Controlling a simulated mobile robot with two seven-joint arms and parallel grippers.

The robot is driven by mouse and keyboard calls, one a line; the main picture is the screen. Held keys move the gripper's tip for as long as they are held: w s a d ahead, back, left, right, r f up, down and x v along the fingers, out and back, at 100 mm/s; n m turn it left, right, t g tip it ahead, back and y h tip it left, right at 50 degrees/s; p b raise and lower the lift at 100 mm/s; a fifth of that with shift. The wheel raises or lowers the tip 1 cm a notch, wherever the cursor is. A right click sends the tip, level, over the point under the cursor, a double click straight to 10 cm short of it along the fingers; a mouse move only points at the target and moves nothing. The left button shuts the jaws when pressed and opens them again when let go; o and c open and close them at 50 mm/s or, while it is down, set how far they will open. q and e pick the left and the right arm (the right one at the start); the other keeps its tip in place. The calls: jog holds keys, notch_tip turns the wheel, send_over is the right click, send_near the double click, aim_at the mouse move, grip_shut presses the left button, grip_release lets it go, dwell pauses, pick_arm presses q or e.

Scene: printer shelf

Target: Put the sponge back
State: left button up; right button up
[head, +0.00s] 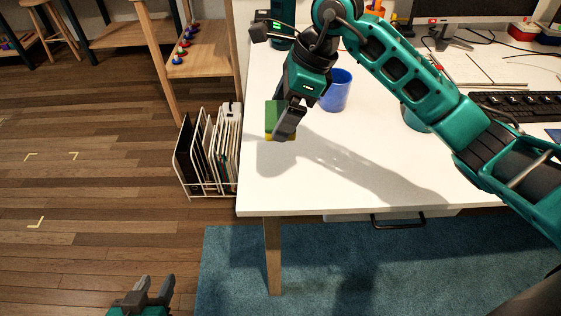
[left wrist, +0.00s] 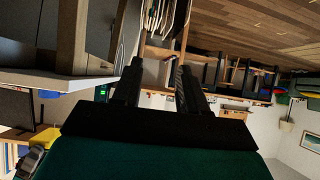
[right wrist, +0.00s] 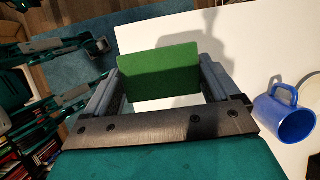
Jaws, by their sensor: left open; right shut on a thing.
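The sponge (head: 271,116) has a green face and a yellow underside. It is in my right gripper (head: 285,134), near the left edge of the white desk in the head view. In the right wrist view the sponge (right wrist: 158,70) sits between the two fingers of my right gripper (right wrist: 158,78), green face showing. It appears held above the desk; the exact gap to the surface cannot be told. My left gripper (head: 155,290) is open and empty, low over the floor in the head view. The left wrist view shows its fingers (left wrist: 158,80) apart with nothing between.
A blue mug (head: 337,92) stands on the desk (head: 350,170) beside my right gripper. A wire file rack (head: 208,190) with folders stands on the floor left of the desk. A keyboard (head: 515,105) lies at the right. The desk's front middle is clear.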

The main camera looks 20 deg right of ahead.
notch_tip(320, 180, down, 10)
jog(key=shift+r+b, duration=0.15)
jog(key=shift+b, duration=0.25)
notch_tip(320, 180, down, 4)
jog(key=shift+f, duration=0.1)
pick_arm(q)
jog(key=shift+w+d, duration=0.25)
jog(key=shift+d, duration=0.1)
jog(key=shift+f+b, duration=0.1)
jog(key=shift+b, duration=0.25)
pick_arm(e)
jog(key=shift+f, duration=0.1)
jog(key=o, duration=0.7)
jog(key=shift+o, duration=0.2)
